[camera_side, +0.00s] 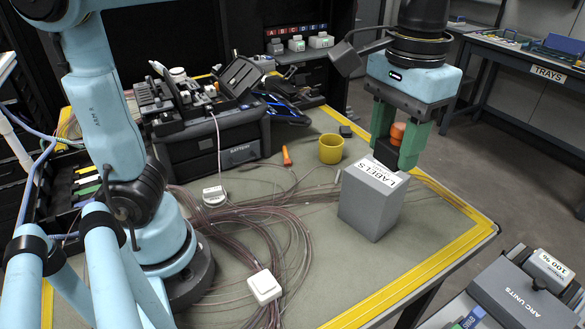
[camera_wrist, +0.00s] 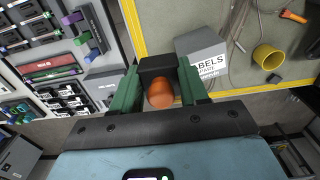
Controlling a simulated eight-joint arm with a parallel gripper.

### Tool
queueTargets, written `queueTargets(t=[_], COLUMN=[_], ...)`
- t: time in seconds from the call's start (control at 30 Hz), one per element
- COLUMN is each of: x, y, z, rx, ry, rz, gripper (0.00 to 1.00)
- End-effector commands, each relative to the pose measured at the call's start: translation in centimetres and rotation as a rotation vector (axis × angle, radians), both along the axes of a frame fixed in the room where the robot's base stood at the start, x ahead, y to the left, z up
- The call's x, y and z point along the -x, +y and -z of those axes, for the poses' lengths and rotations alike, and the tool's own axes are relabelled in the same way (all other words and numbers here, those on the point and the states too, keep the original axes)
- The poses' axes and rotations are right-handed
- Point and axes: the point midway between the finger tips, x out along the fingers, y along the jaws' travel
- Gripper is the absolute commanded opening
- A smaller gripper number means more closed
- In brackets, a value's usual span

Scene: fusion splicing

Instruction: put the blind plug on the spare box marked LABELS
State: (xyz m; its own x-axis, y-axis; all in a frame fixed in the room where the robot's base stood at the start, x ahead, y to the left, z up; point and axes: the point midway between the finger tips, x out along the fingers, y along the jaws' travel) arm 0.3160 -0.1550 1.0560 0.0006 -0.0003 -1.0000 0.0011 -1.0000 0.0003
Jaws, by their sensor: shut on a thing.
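The blind plug, a black block with an orange knob (camera_side: 397,131), is held between the green fingers of my gripper (camera_side: 394,141). In the wrist view the orange knob (camera_wrist: 160,94) and black block sit between the two fingers (camera_wrist: 157,88). The spare box marked LABELS (camera_side: 371,208) is a grey box standing on the bench mat. In the side view the plug appears just above the box's far right top edge. In the wrist view the box (camera_wrist: 197,42) is to the right of the plug, partly hidden by a finger. I cannot tell whether plug and box touch.
A yellow cup (camera_side: 331,149) and an orange-handled tool (camera_side: 287,156) lie behind the box. Loose fibre cables (camera_side: 240,230) and a white box (camera_side: 264,286) are to its left. A TRAYS bench (camera_side: 530,68) stands at the back right, an ARC UNITS case (camera_side: 515,295) at the front right.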

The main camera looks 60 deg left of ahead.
Motion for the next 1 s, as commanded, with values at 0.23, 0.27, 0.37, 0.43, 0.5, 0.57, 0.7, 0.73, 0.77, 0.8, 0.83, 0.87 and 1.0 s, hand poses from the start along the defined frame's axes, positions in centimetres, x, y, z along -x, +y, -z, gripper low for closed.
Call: queueTargets(t=[0.23, 0.27, 0.37, 0.43, 0.5, 0.57, 0.7, 0.73, 0.77, 0.8, 0.83, 0.87, 1.0], x=[-2.8, -3.2, -4.6, -5.5, -6.3, -6.8, -7.4, -7.4, -7.5, -7.5, -7.5, -7.5, -7.5], y=[3.2, 3.7, 5.3, 6.3, 7.2, 7.8, 8.5, 8.5, 8.6, 8.6, 8.6, 8.6, 8.5], z=[2.5, 2.9, 4.1, 5.0, 5.7, 6.1, 6.7, 6.9, 7.0, 7.4, 7.7, 8.1, 9.9], rx=[0.0, 0.0, 0.0, 0.0, 0.0, 0.0, 0.0, 0.0, 0.0, 0.0, 0.0, 0.0, 0.0], ry=[0.0, 0.0, 0.0, 0.0, 0.0, 0.0, 0.0, 0.0, 0.0, 0.0, 0.0, 0.0, 0.0], rz=[-0.008, -0.007, -0.007, -0.006, -0.005, -0.003, 0.0, 0.0, 0.0, 0.001, 0.001, 0.001, 0.001], gripper=[0.13, 0.13, 0.13, 0.13, 0.13, 0.13, 0.13, 0.13, 0.13, 0.13, 0.13, 0.13, 0.13])
